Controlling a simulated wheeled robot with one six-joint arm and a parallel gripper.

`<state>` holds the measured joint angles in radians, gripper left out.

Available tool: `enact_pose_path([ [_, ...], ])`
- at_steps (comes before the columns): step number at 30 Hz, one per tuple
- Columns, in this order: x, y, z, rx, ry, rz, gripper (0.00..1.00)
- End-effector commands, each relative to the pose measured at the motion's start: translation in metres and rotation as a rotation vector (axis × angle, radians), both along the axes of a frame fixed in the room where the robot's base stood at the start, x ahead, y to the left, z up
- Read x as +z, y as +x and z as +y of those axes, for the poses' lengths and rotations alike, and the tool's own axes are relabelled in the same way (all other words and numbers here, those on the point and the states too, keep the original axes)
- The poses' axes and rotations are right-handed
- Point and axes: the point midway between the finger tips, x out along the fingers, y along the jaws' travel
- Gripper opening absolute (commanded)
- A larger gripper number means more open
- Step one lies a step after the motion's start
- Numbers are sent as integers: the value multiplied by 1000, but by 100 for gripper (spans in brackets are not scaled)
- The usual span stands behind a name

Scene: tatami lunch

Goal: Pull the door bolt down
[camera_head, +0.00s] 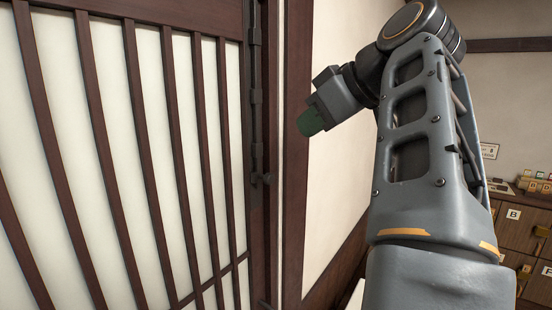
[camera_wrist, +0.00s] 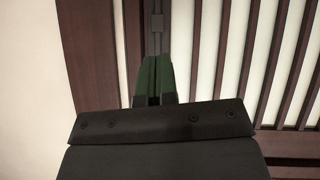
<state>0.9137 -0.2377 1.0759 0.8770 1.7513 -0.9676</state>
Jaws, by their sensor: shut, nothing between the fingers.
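The door bolt (camera_head: 256,120) is a dark vertical rod on the right edge of the slatted door (camera_head: 151,130) in the head view. A small dark knob (camera_head: 264,179) sticks out low on the rod. My gripper (camera_head: 308,124) has green fingers, is shut and empty, and points left towards the door. In the head view it appears right of the bolt and higher than the knob, with a gap in the picture between them. In the wrist view the shut fingers (camera_wrist: 153,80) lie in line with a dark vertical strip, apparently the bolt (camera_wrist: 157,25). The knob is not visible there.
A dark wooden post (camera_head: 296,150) and a cream wall (camera_head: 345,195) stand right of the door. A second dark fitting (camera_head: 264,304) shows at the bottom of the door edge. A wooden cabinet (camera_head: 517,232) with lettered drawers is at the far right.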

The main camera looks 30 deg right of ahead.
Motion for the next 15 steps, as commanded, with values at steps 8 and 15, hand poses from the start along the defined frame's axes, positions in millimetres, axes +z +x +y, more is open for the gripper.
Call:
enact_pose_path([
  [8,2,-1,0,4,-5,-4,0],
  [15,-4,6,3,7,-1,-3,0],
])
